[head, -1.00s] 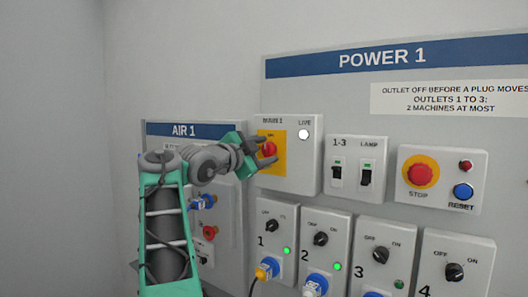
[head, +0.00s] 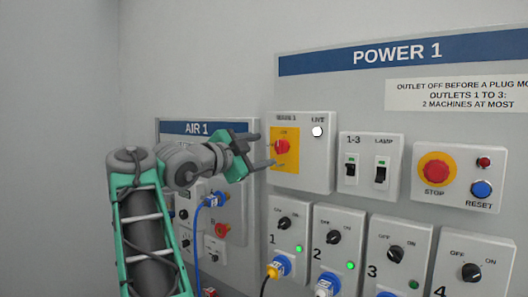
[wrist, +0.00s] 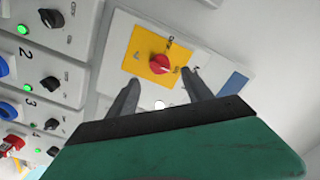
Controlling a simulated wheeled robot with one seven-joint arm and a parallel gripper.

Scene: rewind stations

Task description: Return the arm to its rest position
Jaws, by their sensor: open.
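My gripper (head: 268,155) is open and empty, with its two fingers apart just left of the MAIN 1 switch box (head: 318,180). That box carries a red rotary knob (head: 282,147) on a yellow plate and a white LIVE lamp (head: 317,131). In the wrist view the red knob (wrist: 159,65) lies beyond and between the fingertips, and the fingers appear clear of it. My green and grey arm reaches up from the lower left in the head view, bent at the elbow.
Right of the box are a 1-3 and LAMP breaker box (head: 368,163) and a box with a red STOP button (head: 437,170). An AIR 1 panel (head: 235,190) stands behind my arm. The left wall side is bare.

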